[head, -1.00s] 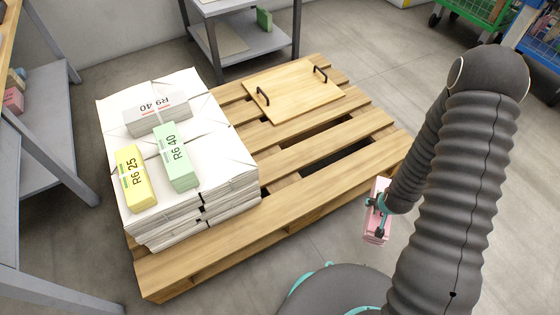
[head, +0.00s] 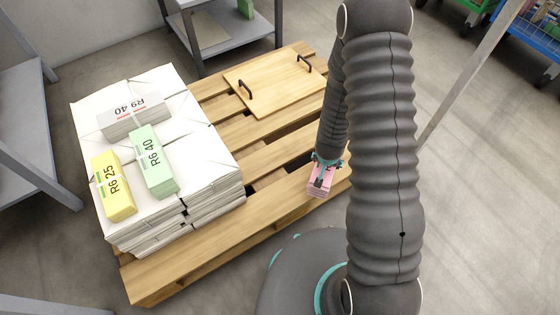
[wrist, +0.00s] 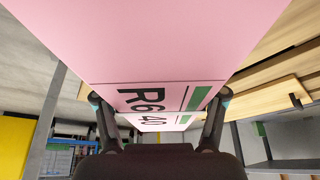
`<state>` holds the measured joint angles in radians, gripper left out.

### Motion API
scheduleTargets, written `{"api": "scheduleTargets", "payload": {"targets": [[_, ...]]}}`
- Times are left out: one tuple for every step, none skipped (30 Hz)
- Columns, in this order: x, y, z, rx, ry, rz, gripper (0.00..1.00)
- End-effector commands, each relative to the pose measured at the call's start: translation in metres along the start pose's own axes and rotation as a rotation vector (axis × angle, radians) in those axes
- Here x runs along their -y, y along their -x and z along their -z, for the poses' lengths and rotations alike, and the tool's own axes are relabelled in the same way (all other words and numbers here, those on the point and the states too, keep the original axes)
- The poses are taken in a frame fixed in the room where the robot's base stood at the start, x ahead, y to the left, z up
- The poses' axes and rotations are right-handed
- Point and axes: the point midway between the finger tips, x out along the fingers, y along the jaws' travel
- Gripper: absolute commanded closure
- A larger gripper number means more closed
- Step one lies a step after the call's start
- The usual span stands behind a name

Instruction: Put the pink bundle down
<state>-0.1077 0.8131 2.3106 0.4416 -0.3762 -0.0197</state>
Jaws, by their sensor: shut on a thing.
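The pink bundle (head: 321,181) is in my gripper (head: 326,163), which is shut on it. In the head view it shows at the right front edge of the wooden pallet (head: 215,226); I cannot tell its height above the boards. The wrist view shows the pink bundle (wrist: 150,40) large and close, with "R6 40" and a green stripe on its face, between my two fingers. Part of the bundle is hidden by my gripper in the head view.
White stacks (head: 190,200) fill the pallet's left side, topped by a yellow bundle (head: 113,186), a green bundle (head: 153,161) and a grey bundle (head: 134,117). A wooden board with two black handles (head: 275,82) lies at the back. Slats between are bare. A grey shelf (head: 232,45) stands behind.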

Motion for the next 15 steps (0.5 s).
{"api": "scheduleTargets", "payload": {"targets": [[0.004,0.005,0.003,-0.004,-0.027,-0.009,0.99],[0.006,0.007,0.003,-0.004,-0.046,-0.017,0.99],[0.008,0.009,0.003,-0.004,-0.069,-0.026,0.99],[0.009,0.011,0.004,-0.004,-0.088,-0.034,0.99],[0.011,0.013,0.004,-0.004,-0.105,-0.041,0.99],[0.012,0.015,0.004,-0.004,-0.129,-0.051,0.99],[0.014,0.017,0.003,-0.004,-0.146,-0.058,0.99],[0.015,0.018,0.003,-0.004,-0.162,-0.065,0.99],[0.017,0.021,0.002,-0.004,-0.185,-0.074,0.99],[0.018,0.022,0.002,-0.003,-0.202,-0.081,0.99],[0.020,0.024,0.001,-0.003,-0.217,-0.088,0.99],[0.021,0.026,0.001,-0.003,-0.239,-0.096,0.99],[0.023,0.028,0.000,-0.003,-0.254,-0.103,0.99],[0.025,0.030,-0.001,-0.003,-0.270,-0.110,0.99],[0.027,0.032,-0.002,-0.003,-0.290,-0.118,0.99]]}}
